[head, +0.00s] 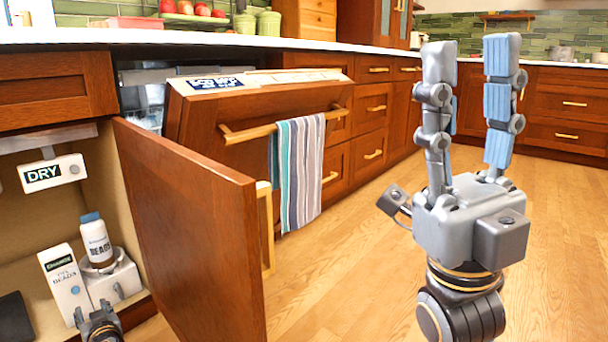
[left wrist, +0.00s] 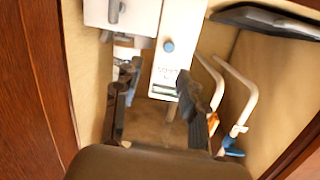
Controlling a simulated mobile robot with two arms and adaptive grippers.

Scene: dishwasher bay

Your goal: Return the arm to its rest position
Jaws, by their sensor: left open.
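My left gripper (head: 98,308) shows only in part at the bottom left of the head view, in front of the open cabinet. In the left wrist view, its two dark fingers (left wrist: 157,88) are spread apart inside the cabinet, with a white box (left wrist: 170,48) beyond them and nothing clearly held. My right gripper (head: 472,65) stands upright at the right of the head view. Its two grey fingers with blue pads are apart, with nothing between them, over open floor.
A white bottle (head: 96,240) with a blue cap stands on a white holder (head: 122,280) beside a tall box (head: 63,283). The open wooden cabinet door (head: 190,235) juts out right of my left gripper. Behind it, the dishwasher door (head: 255,105) hangs partly open with a striped towel (head: 300,175).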

